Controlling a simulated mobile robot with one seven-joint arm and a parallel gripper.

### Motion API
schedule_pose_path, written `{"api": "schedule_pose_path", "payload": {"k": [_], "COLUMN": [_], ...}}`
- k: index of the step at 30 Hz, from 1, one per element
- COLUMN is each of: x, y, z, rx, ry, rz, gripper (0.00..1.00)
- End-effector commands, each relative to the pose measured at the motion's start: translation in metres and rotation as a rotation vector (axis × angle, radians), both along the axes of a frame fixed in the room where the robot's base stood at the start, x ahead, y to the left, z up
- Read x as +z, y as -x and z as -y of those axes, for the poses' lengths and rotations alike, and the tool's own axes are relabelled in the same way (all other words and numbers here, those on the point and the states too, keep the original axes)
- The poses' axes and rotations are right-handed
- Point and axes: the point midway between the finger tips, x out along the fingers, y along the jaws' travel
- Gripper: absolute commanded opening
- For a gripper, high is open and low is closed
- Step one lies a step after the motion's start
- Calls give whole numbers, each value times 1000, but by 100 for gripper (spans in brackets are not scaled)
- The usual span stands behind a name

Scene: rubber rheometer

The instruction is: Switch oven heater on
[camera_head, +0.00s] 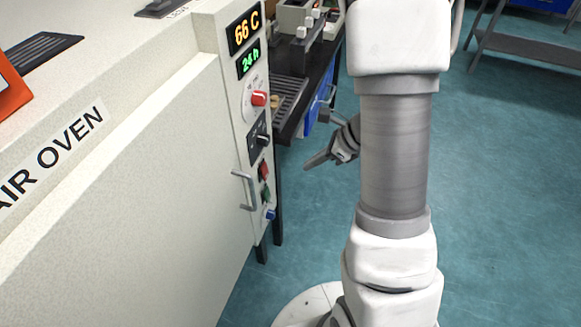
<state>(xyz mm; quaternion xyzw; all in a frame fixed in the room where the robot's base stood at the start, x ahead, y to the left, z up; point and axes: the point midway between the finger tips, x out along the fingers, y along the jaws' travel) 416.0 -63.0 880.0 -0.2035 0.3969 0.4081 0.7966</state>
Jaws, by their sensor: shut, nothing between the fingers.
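The air oven (130,190) is a large cream cabinet on the left. Its control panel (235,130) faces right, with an orange display (244,30) reading 66 C and a green display (249,59) reading 24 h. Below are a red knob (258,98), a black rotary switch (262,140), a red button (264,170), a green button (266,193) and a blue knob (269,214). Which control is the heater switch I cannot read. My gripper (308,165) is shut and empty, right of the panel and apart from it, its tip pointing left.
A metal door handle (244,190) sticks out beside the lower panel. A dark bench (318,85) with equipment and blue drawers stands behind the oven. A grey shelf (530,47) is at the upper right. The teal floor (510,200) on the right is clear.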

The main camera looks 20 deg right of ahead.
Motion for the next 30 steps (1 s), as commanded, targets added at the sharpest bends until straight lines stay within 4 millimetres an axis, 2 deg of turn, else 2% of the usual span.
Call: {"api": "schedule_pose_path", "payload": {"k": [14,21,30], "x": [-79,-79,-80], "y": [-32,-51,-56], "z": [-47,-72,-78], "rx": [4,4,1], "ry": [1,1,0], "rz": [-3,1,0], "gripper": [0,0,0]}}
